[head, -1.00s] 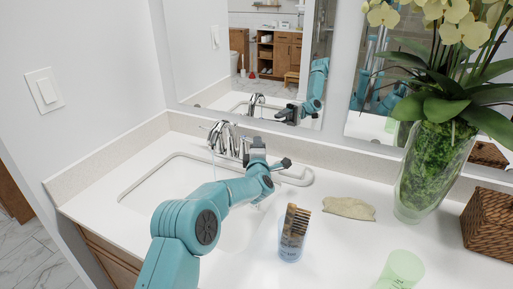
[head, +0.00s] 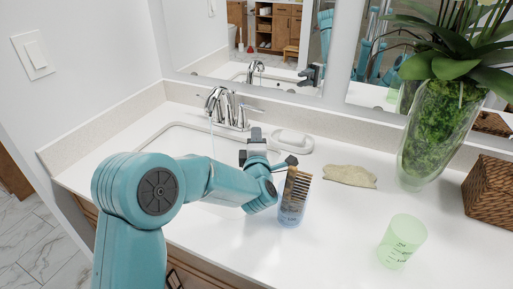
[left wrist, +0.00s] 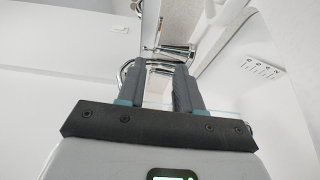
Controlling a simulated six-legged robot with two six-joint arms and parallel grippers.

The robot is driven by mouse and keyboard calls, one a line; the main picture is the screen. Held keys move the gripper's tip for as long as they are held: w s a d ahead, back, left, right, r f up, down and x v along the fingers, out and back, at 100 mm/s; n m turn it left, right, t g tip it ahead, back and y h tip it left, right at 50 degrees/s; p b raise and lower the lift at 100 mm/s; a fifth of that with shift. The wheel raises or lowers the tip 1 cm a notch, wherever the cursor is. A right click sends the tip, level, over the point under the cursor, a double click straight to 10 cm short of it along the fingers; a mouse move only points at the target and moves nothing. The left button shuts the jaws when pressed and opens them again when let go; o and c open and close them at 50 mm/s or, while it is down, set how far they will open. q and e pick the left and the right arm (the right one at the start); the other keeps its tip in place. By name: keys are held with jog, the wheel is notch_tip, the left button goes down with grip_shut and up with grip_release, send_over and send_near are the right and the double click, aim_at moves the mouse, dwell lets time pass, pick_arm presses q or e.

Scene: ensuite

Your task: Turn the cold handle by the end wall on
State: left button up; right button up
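The chrome faucet (head: 226,108) stands behind the sink near the end wall. One lever (head: 250,109) points right; the handle on the end-wall side is hard to make out behind the spout. A thin stream of water (head: 211,140) falls from the spout. My left gripper (head: 256,138) is in front of the faucet and to its right, apart from it. In the left wrist view, its two fingers (left wrist: 161,66) stand apart with nothing held between them, and a chrome lever (left wrist: 175,50) shows beyond the tips. My right gripper is not in view.
A cup with a comb (head: 292,205) stands close beside my left wrist. A white soap dish (head: 293,142), a beige cloth (head: 350,175), a green cup (head: 402,241), a glass vase (head: 437,130) and a wicker box (head: 491,190) are to the right. The mirror (head: 215,45) is behind.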

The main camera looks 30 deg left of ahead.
pick_arm(q)
jog(key=shift+v, duration=0.9)
jog(key=shift+d, duration=0.1)
